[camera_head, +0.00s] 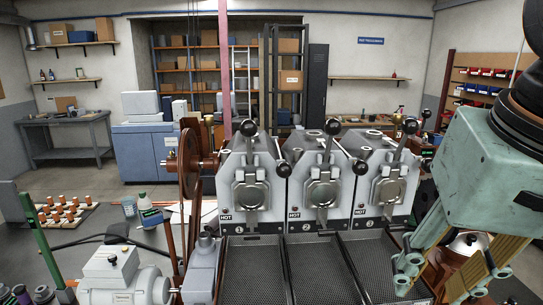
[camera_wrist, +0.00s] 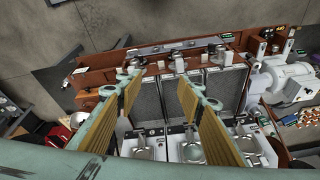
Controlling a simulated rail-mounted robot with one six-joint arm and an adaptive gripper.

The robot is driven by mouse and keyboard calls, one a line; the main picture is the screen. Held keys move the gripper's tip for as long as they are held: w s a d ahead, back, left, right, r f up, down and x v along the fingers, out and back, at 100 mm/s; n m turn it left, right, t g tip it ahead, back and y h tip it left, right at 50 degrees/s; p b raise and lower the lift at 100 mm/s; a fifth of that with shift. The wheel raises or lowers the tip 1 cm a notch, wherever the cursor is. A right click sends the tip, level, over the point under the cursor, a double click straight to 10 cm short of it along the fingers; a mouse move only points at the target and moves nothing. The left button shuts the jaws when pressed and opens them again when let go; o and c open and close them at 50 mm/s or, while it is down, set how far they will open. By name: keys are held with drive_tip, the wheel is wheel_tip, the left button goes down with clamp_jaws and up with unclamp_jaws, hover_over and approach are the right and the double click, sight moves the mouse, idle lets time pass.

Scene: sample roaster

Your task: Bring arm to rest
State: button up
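My gripper (camera_head: 450,272) is at the right of the head view, hanging from a mint-green wrist and pointing down beside the roaster's right side. In the wrist view its two green fingers with ribbed yellow pads stand well apart, with nothing held between them (camera_wrist: 158,78). The three-barrel sample roaster (camera_head: 322,168) stands in the middle of the head view, its units numbered and marked HOT. Below its fronts are dark mesh trays (camera_head: 256,265), which look empty. The wrist view looks down on the trays (camera_wrist: 154,100) and roaster fronts from above.
A grey motor (camera_head: 125,285) and a belt wheel (camera_head: 190,160) stand left of the roaster. A metal dome (camera_head: 465,243) is close behind my gripper. Floor is open at the back left.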

drive_tip(key=s+f+n+b, duration=0.1)
drive_tip(key=s+f+n, duration=0.1)
drive_tip(key=s+f, duration=0.2)
drive_tip(key=shift+s+a+f+n, duration=0.25)
drive_tip(key=shift+a+f+n, duration=0.15)
drive_tip(key=shift+f, duration=0.1)
